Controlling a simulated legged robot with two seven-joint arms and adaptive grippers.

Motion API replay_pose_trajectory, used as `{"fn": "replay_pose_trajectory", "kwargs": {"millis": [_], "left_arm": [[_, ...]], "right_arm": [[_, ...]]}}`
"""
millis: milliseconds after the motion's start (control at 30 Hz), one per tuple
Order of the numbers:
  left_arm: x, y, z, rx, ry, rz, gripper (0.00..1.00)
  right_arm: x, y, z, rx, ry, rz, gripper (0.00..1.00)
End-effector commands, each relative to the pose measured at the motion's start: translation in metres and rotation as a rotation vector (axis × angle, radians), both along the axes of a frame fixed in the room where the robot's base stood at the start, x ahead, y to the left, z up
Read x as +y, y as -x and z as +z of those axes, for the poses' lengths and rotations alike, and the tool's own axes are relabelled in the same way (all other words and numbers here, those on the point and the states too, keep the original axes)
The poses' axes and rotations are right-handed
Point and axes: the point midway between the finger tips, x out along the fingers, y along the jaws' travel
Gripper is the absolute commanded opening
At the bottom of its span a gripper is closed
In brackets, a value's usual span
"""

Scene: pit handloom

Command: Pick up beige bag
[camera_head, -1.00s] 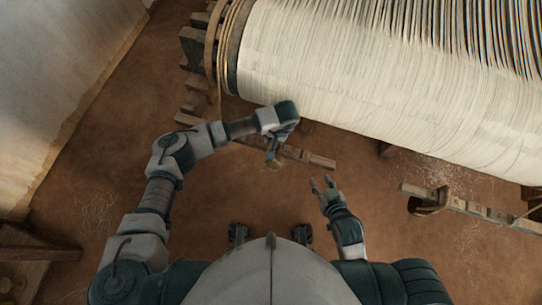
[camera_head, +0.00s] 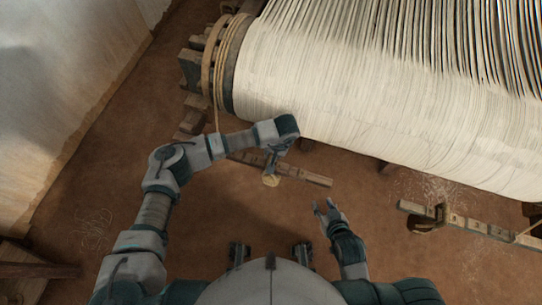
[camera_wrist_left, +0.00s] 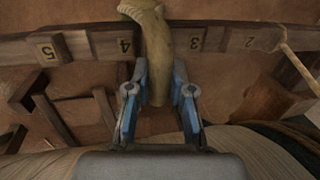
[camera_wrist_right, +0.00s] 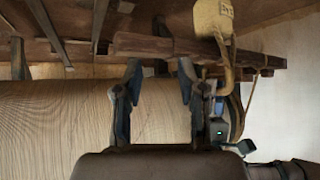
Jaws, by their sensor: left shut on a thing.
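The beige bag (camera_head: 270,180) hangs below my left gripper (camera_head: 273,160) in the head view. In the left wrist view, my left gripper (camera_wrist_left: 160,82) is shut on the bag's long narrow part (camera_wrist_left: 157,50), which lies between the fingers. The wider end of the bag leaves the top of that view. In the right wrist view the bag (camera_wrist_right: 213,18) shows at the top right, with its narrow part running to the left gripper. My right gripper (camera_head: 322,208) is apart from the bag and empty. Its fingers (camera_wrist_right: 158,72) stand open in the right wrist view.
A numbered wooden bar (camera_head: 300,175) lies close behind the bag; numbers show on it (camera_wrist_left: 90,45) in the left wrist view. The loom's thread-wound roller (camera_head: 380,120) stands beyond. Another numbered bar (camera_head: 470,222) is at right. Brown floor (camera_head: 225,210) is clear between my arms.

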Motion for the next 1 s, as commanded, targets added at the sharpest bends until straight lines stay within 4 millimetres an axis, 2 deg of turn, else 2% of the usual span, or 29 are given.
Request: {"fn": "replay_pose_trajectory", "kwargs": {"millis": [67, 367, 600, 1000], "left_arm": [[0.0, -0.001, 0.009, -0.004, 0.001, -0.001, 0.0], [-0.011, 0.024, 0.01, -0.004, 0.003, -0.001, 0.0], [-0.03, 0.058, 0.014, -0.003, 0.003, -0.004, 0.0], [-0.06, 0.119, 0.019, -0.002, 0.003, -0.002, 0.0]], "right_arm": [[-0.001, 0.002, 0.0, 0.015, 0.004, -0.001, 0.4], [-0.005, 0.011, -0.005, 0.075, 0.019, -0.003, 0.4], [-0.011, 0.031, -0.013, 0.165, 0.043, -0.004, 0.4], [-0.017, 0.047, -0.018, 0.26, 0.066, -0.01, 0.4]]}}
